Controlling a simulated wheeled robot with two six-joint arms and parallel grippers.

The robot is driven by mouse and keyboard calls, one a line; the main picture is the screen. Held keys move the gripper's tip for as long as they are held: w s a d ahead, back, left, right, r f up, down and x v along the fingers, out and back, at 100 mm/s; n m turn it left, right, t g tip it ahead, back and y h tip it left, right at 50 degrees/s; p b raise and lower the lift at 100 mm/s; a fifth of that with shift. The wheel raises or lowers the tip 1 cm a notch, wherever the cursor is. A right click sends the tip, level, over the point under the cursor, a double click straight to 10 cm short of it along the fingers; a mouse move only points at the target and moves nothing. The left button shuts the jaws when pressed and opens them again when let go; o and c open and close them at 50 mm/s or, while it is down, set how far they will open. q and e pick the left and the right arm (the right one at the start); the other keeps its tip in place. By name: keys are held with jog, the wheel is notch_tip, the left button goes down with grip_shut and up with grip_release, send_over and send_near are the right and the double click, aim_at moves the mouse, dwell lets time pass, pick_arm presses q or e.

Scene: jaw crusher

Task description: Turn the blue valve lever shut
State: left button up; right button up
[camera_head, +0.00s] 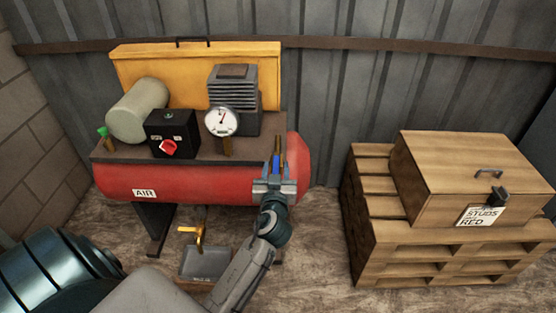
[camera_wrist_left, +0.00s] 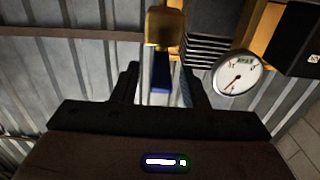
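The blue valve lever (camera_head: 276,164) stands roughly upright at the right end of the red air tank, by a brass valve body (camera_head: 280,146). My left gripper (camera_head: 274,178) is right at the lever, reaching up from below. In the left wrist view, the blue lever (camera_wrist_left: 161,74) and brass fitting (camera_wrist_left: 166,28) appear between the two dark fingers (camera_wrist_left: 162,84), with gaps on both sides. The left gripper is open; whether a finger touches the lever cannot be told. My right gripper is not in view.
The red tank (camera_head: 215,184) carries a pressure gauge (camera_head: 221,121), a black box with a red knob (camera_head: 169,149) and a motor. A yellow drain tap (camera_head: 198,236) sits over a grey tray (camera_head: 206,263). A wooden box (camera_head: 455,180) on pallets (camera_head: 450,262) stands right.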

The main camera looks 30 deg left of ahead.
aim_at(276, 162)
pick_arm(q)
jog(key=shift+x, duration=1.75)
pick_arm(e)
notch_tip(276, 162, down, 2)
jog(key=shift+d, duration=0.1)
pick_arm(q)
jog(key=shift+s, duration=0.1)
grip_shut()
